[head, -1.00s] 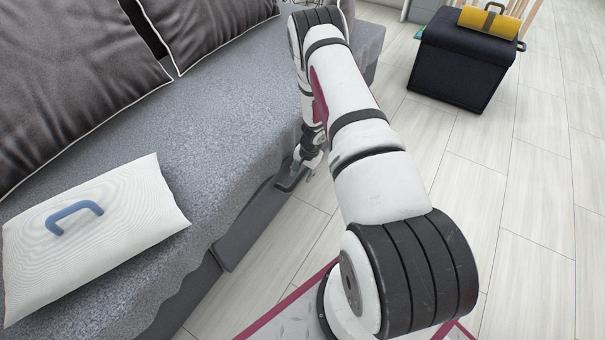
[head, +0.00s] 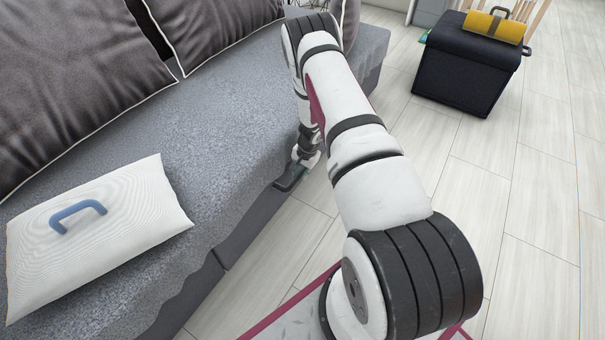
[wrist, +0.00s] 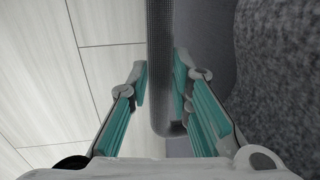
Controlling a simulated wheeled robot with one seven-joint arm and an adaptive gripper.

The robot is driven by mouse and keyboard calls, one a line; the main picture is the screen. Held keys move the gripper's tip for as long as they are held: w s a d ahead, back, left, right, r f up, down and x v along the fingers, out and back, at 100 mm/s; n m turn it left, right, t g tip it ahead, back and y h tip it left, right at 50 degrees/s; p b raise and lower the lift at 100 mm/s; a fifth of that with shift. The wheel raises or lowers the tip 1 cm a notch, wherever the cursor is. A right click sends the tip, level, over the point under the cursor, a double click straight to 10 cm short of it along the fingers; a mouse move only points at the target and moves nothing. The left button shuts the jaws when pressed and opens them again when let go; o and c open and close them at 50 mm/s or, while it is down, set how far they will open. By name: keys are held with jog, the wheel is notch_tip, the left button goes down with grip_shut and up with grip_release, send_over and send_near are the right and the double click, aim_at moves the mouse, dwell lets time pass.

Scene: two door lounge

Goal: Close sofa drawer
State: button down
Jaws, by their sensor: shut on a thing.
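The grey sofa drawer (head: 255,228) is in the base of the sofa, below the seat. Its front looks nearly flush with the base in the head view; a small remaining gap cannot be told. My gripper (head: 291,176) is low at the sofa's front, partly hidden by my arm. In the wrist view my gripper (wrist: 158,92) has its teal-padded fingers on either side of the dark bar handle (wrist: 159,50) and is shut on it. The drawer face (wrist: 207,45) shows just right of the handle.
The grey sofa (head: 235,110) carries dark cushions (head: 80,80) and a white pillow (head: 130,215) with a blue handle (head: 78,214) on it. A black box (head: 462,75) with a yellow case (head: 494,27) stands at the back right. The floor right of my arm is clear.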

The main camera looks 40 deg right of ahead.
jog(key=shift+w, duration=0.35)
jog(key=c, duration=1.5)
grip_release()
jog(key=shift+a, duration=0.1)
jog(key=shift+o, duration=0.3)
jog(key=shift+s, duration=0.1)
notch_tip(320, 180, up, 12)
jog(key=s, duration=0.2)
jog(key=shift+d, duration=0.4)
jog(key=shift+s+f, duration=0.1)
jog(key=shift+f, duration=0.05)
